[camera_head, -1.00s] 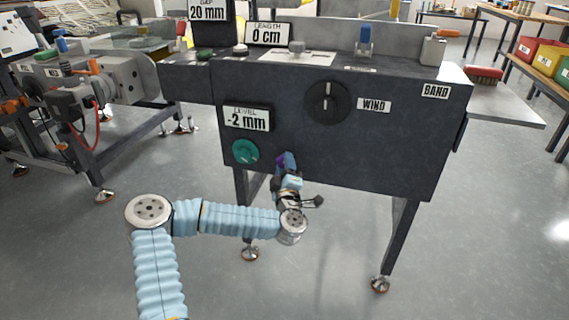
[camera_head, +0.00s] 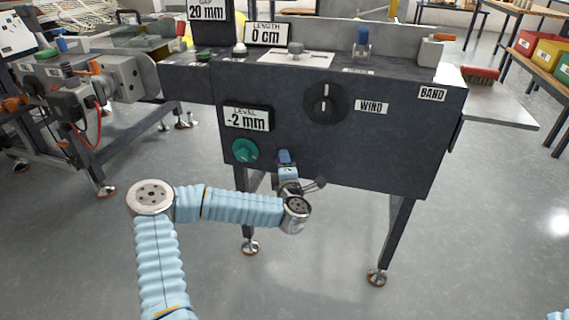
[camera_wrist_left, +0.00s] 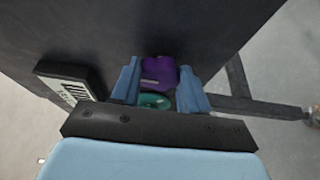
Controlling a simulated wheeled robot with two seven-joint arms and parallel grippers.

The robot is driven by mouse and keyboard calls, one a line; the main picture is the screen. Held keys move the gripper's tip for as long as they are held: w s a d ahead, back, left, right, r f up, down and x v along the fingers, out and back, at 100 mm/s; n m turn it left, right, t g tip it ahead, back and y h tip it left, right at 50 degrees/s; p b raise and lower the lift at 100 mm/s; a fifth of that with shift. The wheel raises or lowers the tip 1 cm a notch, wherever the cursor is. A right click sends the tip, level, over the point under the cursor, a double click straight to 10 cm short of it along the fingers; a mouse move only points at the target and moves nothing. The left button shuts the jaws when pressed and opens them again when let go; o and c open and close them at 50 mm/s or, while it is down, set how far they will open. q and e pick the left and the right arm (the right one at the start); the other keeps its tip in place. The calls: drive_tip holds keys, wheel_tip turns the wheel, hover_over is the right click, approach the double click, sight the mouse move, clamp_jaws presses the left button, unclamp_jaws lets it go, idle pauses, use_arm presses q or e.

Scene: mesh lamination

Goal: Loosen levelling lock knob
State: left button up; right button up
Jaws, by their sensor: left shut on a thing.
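The purple lock knob (camera_wrist_left: 158,74) sits on the machine's dark front panel, between the blue fingers of my left gripper (camera_wrist_left: 162,88) in the left wrist view. My left gripper (camera_head: 285,157) is shut on it, below and right of the teal levelling knob (camera_head: 245,150). In the head view my fingers hide the purple knob. The teal knob also shows in the left wrist view (camera_wrist_left: 154,101), partly covered by the gripper. The level display (camera_head: 247,118) above the teal knob reads -2 mm. My right gripper is not in view.
A black WIND dial (camera_head: 326,103) is on the same panel, right of my left gripper. A LENGTH display (camera_head: 268,34) reading 0 cm stands on top of the machine (camera_head: 390,150). Another machine (camera_head: 115,80) stands at the left. The floor in front is open.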

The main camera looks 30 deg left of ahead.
use_arm(q)
drive_tip(key=o, duration=1.1)
drive_tip(key=shift+c, duration=0.2)
drive_tip(key=b+v, duration=0.2)
drive_tip(key=v, duration=1.1)
drive_tip(key=shift+s+d+b, duration=0.25)
drive_tip(key=shift+s+b, duration=0.1)
drive_tip(key=shift+b, duration=0.05)
